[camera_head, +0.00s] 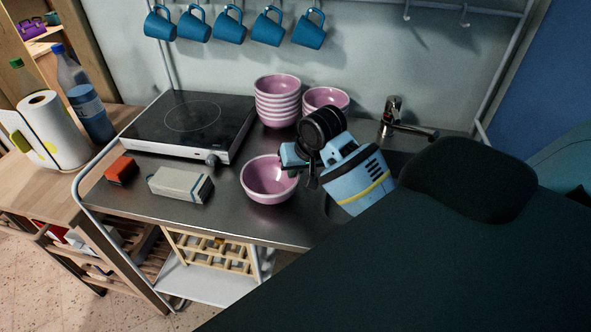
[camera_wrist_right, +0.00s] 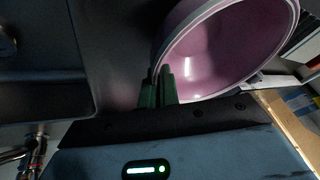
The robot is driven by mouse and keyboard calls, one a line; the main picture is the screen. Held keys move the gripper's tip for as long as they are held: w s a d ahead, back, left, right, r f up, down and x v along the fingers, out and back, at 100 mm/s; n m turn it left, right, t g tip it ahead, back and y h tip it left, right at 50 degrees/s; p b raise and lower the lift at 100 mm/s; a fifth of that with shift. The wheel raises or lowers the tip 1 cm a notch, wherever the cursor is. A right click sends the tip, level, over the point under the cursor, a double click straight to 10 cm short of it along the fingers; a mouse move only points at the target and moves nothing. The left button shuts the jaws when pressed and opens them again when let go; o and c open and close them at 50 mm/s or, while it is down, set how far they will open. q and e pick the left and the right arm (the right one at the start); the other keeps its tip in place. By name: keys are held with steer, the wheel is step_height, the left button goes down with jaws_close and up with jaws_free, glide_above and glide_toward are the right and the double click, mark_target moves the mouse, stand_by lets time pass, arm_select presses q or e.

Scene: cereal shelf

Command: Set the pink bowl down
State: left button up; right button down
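A single pink bowl (camera_head: 266,182) is upright, or nearly so, at the front of the metal counter (camera_head: 225,222), left of the sink. I cannot tell whether its base touches the counter. My right gripper (camera_head: 296,165) reaches its right rim from the right. In the right wrist view, the two green fingers (camera_wrist_right: 160,86) are close together at the rim of the pink bowl (camera_wrist_right: 222,50), with the rim appearing pinched between them. The bowl looks empty. My left gripper is in neither view.
Stacked pink bowls (camera_head: 278,103) stand behind, with more bowls (camera_head: 326,98) beside them. A black hob (camera_head: 190,122) is at the back left. A grey-white box (camera_head: 180,185) and a small red box (camera_head: 121,170) lie left of the bowl. A faucet (camera_head: 405,127) rises behind the sink.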

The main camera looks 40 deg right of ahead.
steer(key=c, duration=2.1)
jaws_free()
steer(key=shift+f, duration=0.15)
steer(key=o, duration=0.5)
steer(key=shift+c, duration=0.2)
steer(key=v, duration=1.2)
